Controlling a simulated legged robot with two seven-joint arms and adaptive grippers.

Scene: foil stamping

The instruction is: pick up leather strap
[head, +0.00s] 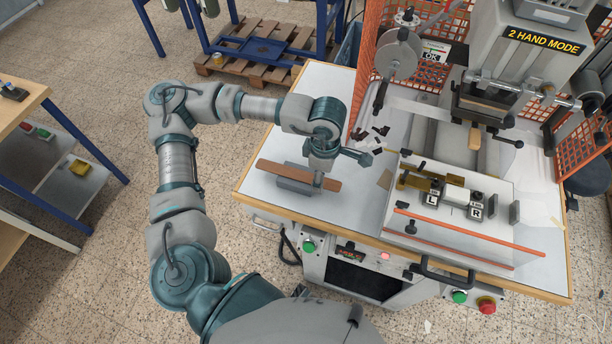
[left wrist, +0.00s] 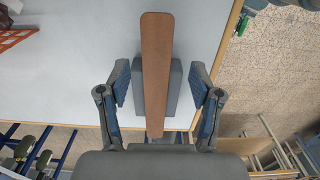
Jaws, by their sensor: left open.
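The brown leather strap (head: 292,175) lies across a small grey block (head: 297,186) near the left end of the white machine table. Its ends reach past the block on both sides. In the left wrist view the strap (left wrist: 156,70) runs lengthwise up the middle, on top of the grey block (left wrist: 172,85). My left gripper (head: 325,168) is just above the strap. It also shows in the left wrist view (left wrist: 160,92), where its two fingers are open, one on each side of the strap and apart from it. My right gripper is not in view.
A low clear shield (head: 465,245) and the blocks marked L and R (head: 455,205) are right of the strap. Black scraps (head: 380,132) lie behind it. The table surface (head: 265,205) around the block is clear.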

